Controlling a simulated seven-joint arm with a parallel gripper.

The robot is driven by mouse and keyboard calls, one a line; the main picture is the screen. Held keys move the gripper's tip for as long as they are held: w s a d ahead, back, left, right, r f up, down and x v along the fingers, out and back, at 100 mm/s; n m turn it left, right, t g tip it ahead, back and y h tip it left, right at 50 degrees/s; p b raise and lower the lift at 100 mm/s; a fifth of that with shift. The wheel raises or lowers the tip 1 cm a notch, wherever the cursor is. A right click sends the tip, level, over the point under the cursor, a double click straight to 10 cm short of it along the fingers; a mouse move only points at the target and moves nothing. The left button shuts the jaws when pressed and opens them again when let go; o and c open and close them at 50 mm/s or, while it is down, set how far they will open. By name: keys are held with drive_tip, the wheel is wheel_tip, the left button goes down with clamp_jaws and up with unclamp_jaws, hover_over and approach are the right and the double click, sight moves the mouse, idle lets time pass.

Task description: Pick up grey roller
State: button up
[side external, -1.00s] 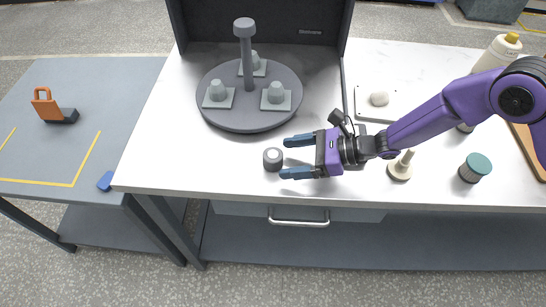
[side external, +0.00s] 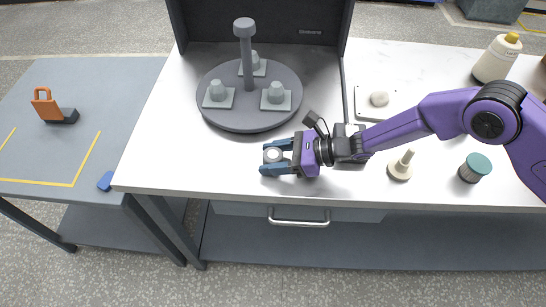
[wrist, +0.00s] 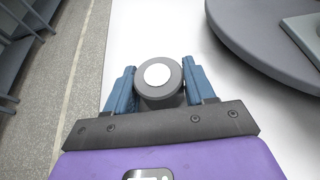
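The grey roller (side external: 272,155) is a short dark cylinder with a pale round top, upright near the front edge of the white table. My gripper (side external: 274,158) is low over the table, coming from the right, with one blue finger on each side of the roller. In the wrist view the roller (wrist: 158,77) sits between the fingers (wrist: 160,88), and both appear to touch its sides. My gripper looks shut on it. The roller's lower part is partly hidden by the fingers, and no lift off the table shows.
A round grey tray (side external: 226,117) with a central post and several grey bobbins on square plates stands behind. To the right are a cream peg (side external: 400,165), a teal-topped jar (side external: 475,168), a white plate (side external: 364,108) and a bottle (side external: 494,60). The table left of the roller is clear.

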sight(273, 154)
idle(0.3)
drive_tip(key=shift+r, duration=0.45)
wheel_tip(273, 154, up, 2)
drive_tip(key=shift+r, duration=0.1)
drive_tip(key=s+d+r, duration=0.8)
drive_tip(key=d+r, duration=0.2)
drive_tip(key=d, duration=0.1)
drive_tip(key=shift+s, duration=0.25)
